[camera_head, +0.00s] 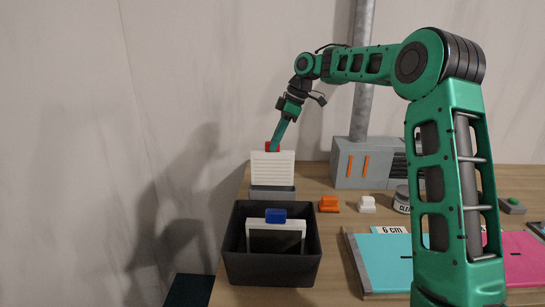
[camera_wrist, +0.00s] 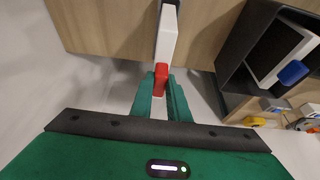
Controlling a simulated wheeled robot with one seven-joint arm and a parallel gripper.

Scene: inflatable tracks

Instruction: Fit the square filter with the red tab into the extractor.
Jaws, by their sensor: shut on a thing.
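My gripper (camera_head: 273,148) points down, shut on the red tab (camera_head: 272,146) of the white square filter (camera_head: 272,168). The filter hangs upright below the fingers, its ribbed face toward the head camera. In the wrist view the red tab (camera_wrist: 161,78) sits between my green fingers (camera_wrist: 160,98), with the filter's white edge (camera_wrist: 167,35) beyond. A grey block (camera_head: 272,192) shows directly under the filter; I cannot tell whether the filter is seated in it or just above or in front. The grey box with two orange bars and a metal duct (camera_head: 360,160), probably the extractor, stands at the back right.
A black bin (camera_head: 270,270) in front holds a dark-faced, white-framed filter with a blue tab (camera_head: 275,215); the bin also shows in the wrist view (camera_wrist: 235,60). Orange (camera_head: 329,204) and white (camera_head: 367,204) small blocks, a can (camera_head: 402,198) and a turquoise board (camera_head: 385,262) lie to the right.

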